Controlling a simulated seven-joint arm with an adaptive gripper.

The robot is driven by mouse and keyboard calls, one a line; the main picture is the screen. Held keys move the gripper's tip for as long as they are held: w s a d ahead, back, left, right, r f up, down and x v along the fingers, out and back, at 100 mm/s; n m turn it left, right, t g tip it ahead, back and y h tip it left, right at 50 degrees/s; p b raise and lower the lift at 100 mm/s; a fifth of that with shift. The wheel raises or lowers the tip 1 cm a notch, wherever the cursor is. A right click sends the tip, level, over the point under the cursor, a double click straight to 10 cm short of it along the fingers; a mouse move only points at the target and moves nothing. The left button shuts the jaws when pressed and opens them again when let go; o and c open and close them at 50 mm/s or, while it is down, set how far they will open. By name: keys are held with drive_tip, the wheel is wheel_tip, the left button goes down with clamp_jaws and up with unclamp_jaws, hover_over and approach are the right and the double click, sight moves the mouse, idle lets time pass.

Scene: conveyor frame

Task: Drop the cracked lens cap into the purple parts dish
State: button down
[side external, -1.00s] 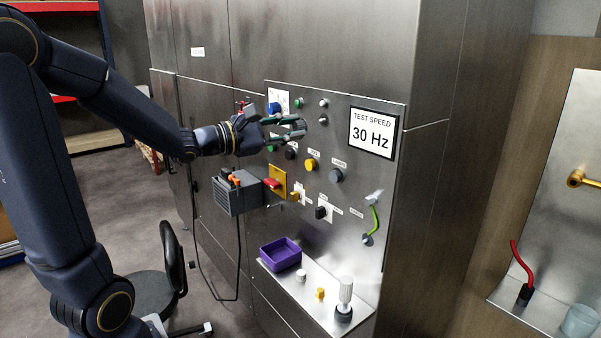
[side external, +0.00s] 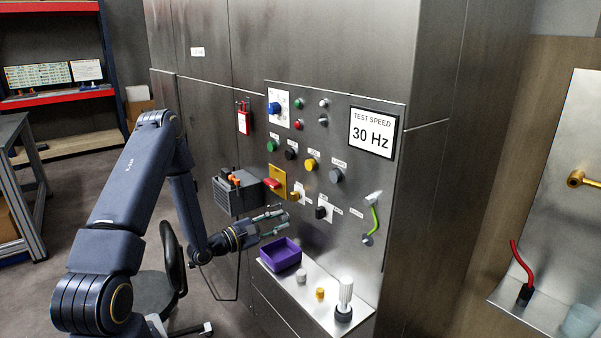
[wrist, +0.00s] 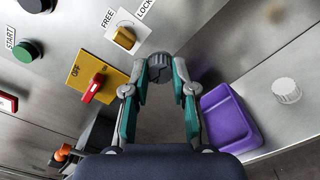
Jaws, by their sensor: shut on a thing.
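My gripper (side external: 282,219) is shut on a dark grey ribbed cap (wrist: 159,67), which shows a dark crack line across its face in the wrist view. The cap sits between the two teal fingertips (wrist: 159,76). The purple parts dish (side external: 281,256) stands on the steel ledge below the panel, and I see no part inside it. In the side view my gripper is above the dish, near its back edge.
On the ledge (side external: 315,312), right of the dish, stand a white cap (side external: 301,276), a small yellow part (side external: 320,294) and a white-handled tool (side external: 345,296). A red-and-yellow switch (side external: 277,183), a grey box (side external: 237,195) and several buttons project from the panel.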

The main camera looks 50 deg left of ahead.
drive_tip(key=shift+f, duration=2.8)
drive_tip(key=c, duration=0.9)
unclamp_jaws()
drive_tip(key=shift+o, duration=0.2)
